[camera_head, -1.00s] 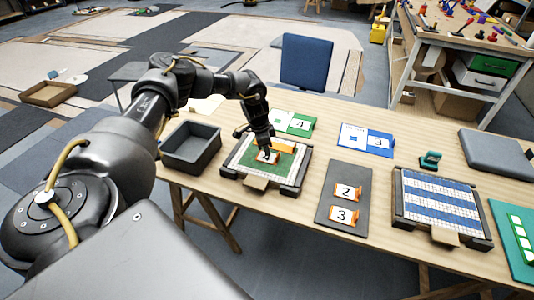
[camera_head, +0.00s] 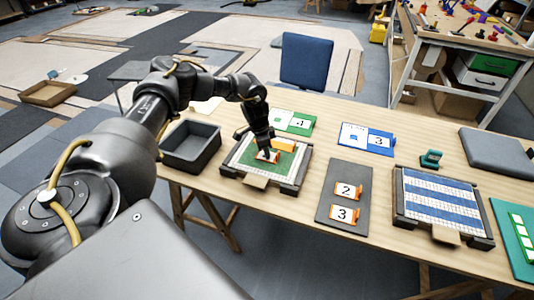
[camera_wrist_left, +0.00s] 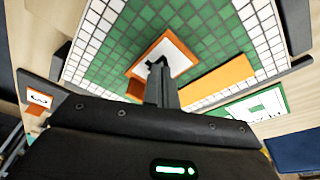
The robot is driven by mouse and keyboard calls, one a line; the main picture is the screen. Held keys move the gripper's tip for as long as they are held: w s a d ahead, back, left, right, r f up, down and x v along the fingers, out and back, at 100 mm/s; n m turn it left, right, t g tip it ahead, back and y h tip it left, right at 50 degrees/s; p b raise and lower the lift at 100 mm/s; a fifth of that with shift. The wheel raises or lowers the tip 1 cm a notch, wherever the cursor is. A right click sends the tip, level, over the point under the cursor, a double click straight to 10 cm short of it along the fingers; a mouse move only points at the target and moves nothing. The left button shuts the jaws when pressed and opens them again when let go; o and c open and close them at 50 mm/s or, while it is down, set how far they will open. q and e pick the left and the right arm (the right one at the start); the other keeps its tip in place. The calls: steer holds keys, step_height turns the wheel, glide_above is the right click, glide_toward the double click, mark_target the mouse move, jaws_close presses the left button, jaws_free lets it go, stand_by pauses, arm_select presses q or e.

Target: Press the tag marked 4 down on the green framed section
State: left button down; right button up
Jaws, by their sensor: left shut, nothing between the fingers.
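The green framed section (camera_head: 246,160) is a tile panel with a green middle, white border and dark frame, on the table. An orange-edged tag (camera_head: 262,157) with a white face lies on its green part; its number is mostly covered by my fingers. My left gripper (camera_head: 269,151) points down over this tag, shut with nothing between the fingers. In the left wrist view the closed fingertips (camera_wrist_left: 158,63) overlap the tag's white face (camera_wrist_left: 176,57); whether they touch cannot be told. An orange bar (camera_wrist_left: 218,80) lies beside the tag. My right gripper is not in view.
A grey board (camera_head: 333,214) holds tags 2 (camera_head: 347,192) and 3 (camera_head: 344,215). A grey bin (camera_head: 191,147) stands left of the panel. A green card (camera_head: 302,123) marked 4 and a blue card (camera_head: 366,139) marked 3 lie behind. A blue-striped panel (camera_head: 440,202) is on the right.

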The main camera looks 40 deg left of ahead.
arm_select(q)
steer(key=w+d+p+v, duration=0.1)
steer(key=p+v, duration=0.7)
stand_by(0.5)
steer(key=shift+w+r, duration=0.1)
stand_by(0.4)
